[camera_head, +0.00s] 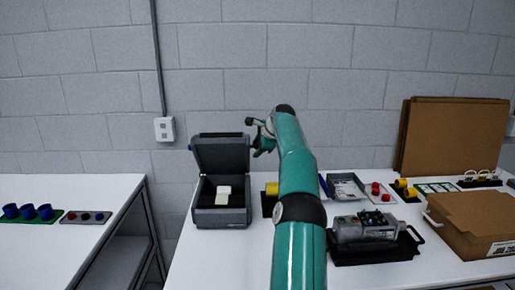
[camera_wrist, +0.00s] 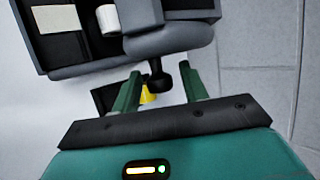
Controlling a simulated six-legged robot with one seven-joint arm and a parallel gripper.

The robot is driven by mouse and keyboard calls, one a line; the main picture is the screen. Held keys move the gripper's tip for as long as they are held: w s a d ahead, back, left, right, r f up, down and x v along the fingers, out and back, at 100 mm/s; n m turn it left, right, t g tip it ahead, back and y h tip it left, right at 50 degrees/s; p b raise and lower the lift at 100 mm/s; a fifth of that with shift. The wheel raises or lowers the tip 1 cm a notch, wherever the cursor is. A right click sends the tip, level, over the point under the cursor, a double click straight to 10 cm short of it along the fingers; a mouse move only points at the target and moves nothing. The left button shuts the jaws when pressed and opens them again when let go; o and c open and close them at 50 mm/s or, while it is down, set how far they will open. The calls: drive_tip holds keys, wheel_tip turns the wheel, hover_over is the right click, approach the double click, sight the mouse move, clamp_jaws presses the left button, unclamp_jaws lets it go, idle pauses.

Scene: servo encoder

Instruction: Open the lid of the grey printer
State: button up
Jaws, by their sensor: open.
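The grey printer (camera_head: 222,217) stands on the white table, left of my arm. Its lid (camera_head: 221,153) is raised, standing roughly upright at the back, and a white block (camera_head: 223,194) shows inside. My gripper (camera_head: 257,140) is beside the lid's right edge. In the wrist view, my gripper (camera_wrist: 159,80) is open, with its green fingers on either side of a dark knob (camera_wrist: 158,80) below a grey part of the printer (camera_wrist: 170,38). I cannot tell whether the fingers touch the knob. A white block (camera_wrist: 57,19) and a white roll (camera_wrist: 107,19) show inside the dark interior.
Right of my arm are a grey tray (camera_head: 347,187), a metal motor unit on a black tray (camera_head: 375,252), and a cardboard box (camera_head: 475,222). Cardboard sheets (camera_head: 452,140) lean on the wall. A separate left table (camera_head: 60,245) holds blue cups (camera_head: 28,212). A gap separates the tables.

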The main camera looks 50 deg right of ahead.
drive_tip(key=v, duration=1.4)
